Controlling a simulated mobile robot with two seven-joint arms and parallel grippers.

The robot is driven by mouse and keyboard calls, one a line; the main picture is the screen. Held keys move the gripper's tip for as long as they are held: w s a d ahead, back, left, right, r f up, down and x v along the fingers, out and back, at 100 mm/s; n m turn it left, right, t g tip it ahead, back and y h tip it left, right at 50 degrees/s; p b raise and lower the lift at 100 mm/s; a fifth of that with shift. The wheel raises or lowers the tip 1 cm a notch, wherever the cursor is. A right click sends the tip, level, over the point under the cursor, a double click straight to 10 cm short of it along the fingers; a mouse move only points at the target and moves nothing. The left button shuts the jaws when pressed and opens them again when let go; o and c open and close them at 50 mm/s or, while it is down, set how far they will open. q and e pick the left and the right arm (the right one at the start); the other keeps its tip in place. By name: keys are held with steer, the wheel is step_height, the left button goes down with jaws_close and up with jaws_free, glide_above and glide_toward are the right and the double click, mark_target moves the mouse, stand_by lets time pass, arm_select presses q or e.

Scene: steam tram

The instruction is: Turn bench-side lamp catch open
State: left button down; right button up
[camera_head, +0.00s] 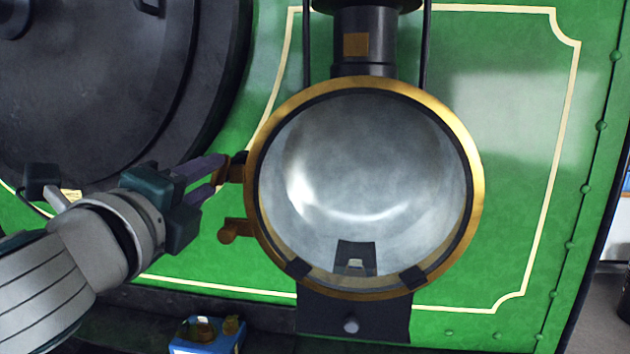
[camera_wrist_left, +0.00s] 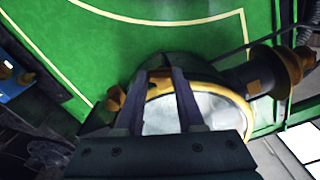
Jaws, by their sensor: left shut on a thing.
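A round lamp with a brass rim (camera_head: 478,190) and a silver reflector (camera_head: 365,160) is fixed on the green panel. It also shows in the left wrist view (camera_wrist_left: 200,108). A small brown-brass catch (camera_head: 236,172) sticks out from the upper left of its rim. My left gripper (camera_head: 222,170) comes in from the left and is shut on this catch. In the left wrist view the fingers (camera_wrist_left: 160,78) reach the rim's edge and partly hide the catch. A second brass catch (camera_head: 235,231) sticks out below, free of the gripper. My right gripper is not in view.
A dark round door (camera_head: 100,90) lies behind my left arm. A black chimney (camera_head: 365,45) rises from the lamp, and a dark bracket (camera_head: 355,318) is below. A blue box (camera_head: 207,338) with brass pieces stands at the bottom. The green panel right of the lamp is clear.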

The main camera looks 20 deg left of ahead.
arm_select(q)
steer(key=shift+a+n, duration=0.1)
steer(key=shift+n, duration=2.1)
steer(key=c, duration=0.5)
jaws_free()
steer(key=shift+b, duration=0.3)
steer(key=shift+s, duration=0.1)
steer(key=b+v, duration=0.3)
steer(key=v, duration=0.6)
steer(key=shift+s, duration=0.4)
